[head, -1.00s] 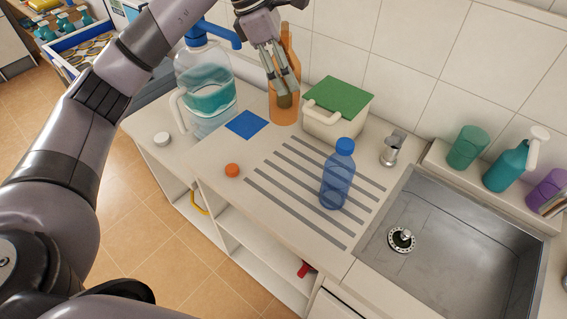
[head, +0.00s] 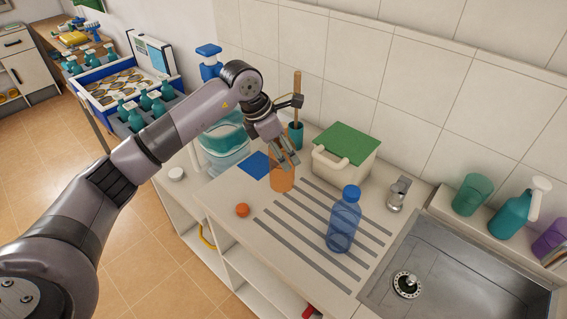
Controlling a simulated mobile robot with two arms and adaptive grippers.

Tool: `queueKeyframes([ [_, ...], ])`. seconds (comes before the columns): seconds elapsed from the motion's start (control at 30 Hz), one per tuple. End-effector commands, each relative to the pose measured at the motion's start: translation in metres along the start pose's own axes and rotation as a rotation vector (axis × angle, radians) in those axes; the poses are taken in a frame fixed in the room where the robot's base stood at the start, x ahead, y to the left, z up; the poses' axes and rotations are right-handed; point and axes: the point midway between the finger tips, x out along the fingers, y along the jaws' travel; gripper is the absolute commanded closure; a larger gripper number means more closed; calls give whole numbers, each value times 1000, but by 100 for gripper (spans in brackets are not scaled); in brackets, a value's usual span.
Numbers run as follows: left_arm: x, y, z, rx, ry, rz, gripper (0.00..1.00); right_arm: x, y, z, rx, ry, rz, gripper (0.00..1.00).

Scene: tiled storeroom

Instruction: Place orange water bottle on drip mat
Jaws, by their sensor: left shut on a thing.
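The orange water bottle (head: 282,182) is translucent and looks about upright. My left gripper (head: 286,160) is shut on it from above, and the gripper hides its upper part. The bottle's base shows over the counter, just right of a flat blue square (head: 253,168), which may be the drip mat. I cannot tell whether the base touches the counter. Grey stripes (head: 310,225) cross the counter in front of the bottle and to its right. My right gripper is not in view.
A blue bottle (head: 344,222) stands on the stripes. A white tub with a green lid (head: 345,150), a teal cup (head: 295,135) and a large water jug (head: 222,145) stand behind. An orange ball-like thing (head: 242,210) lies near the front edge. The sink (head: 450,275) is at right.

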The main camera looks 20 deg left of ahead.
Motion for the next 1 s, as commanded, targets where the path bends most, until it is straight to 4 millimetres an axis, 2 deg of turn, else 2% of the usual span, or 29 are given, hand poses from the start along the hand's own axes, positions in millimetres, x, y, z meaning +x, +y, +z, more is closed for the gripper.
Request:
queueKeyframes([
  [0.27,21,0,-8,1,0,-2,71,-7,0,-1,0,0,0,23],
  [0.5,51,-1,-22,0,1,-1,71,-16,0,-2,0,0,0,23],
  [0.87,58,0,-24,2,-1,1,71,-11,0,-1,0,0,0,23],
  [0.9,57,0,-23,2,-1,1,44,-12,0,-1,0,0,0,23],
  [1.0,56,0,-23,2,-1,0,38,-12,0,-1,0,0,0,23],
])
